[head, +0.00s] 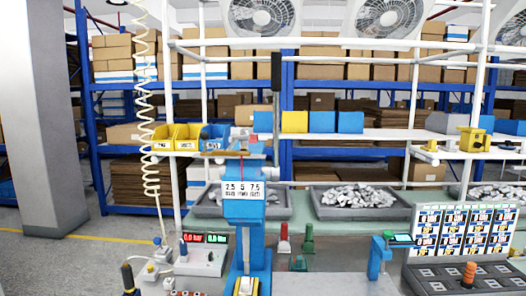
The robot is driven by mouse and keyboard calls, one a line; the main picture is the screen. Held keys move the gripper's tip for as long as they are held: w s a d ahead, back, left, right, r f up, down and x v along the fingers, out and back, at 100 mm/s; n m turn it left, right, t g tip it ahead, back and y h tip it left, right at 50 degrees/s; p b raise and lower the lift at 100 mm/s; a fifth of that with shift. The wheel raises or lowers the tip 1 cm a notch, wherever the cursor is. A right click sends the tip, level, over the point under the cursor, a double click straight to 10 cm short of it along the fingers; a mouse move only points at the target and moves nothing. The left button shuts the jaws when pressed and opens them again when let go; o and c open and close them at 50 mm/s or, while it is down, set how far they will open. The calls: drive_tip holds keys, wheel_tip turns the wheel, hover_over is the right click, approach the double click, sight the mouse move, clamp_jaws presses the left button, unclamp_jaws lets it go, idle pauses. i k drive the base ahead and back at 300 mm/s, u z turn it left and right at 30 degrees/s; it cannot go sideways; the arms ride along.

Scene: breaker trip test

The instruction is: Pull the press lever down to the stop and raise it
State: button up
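The blue press (244,207) stands upright on the bench in the middle of the head view. A sign on it reads 2.5, 5 and 7.5. Its press lever (276,72) points straight up, with a long black grip on top of a thin grey rod. The lever's lower end meets the press head near a grey round part. A white and yellow piece (245,286) sits at the foot of the press, cut off by the lower picture edge. My gripper is not in view, and nothing touches the lever.
Left of the press is a box with red and green displays (203,254). A coiled cream cable (148,100) hangs at left. Red (284,240) and green (308,240) pieces stand right of the press. Grey parts trays (350,212) lie behind. A breaker panel (465,240) is at right.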

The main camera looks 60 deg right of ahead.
sight(275, 57)
drive_tip(key=z, duration=1.45)
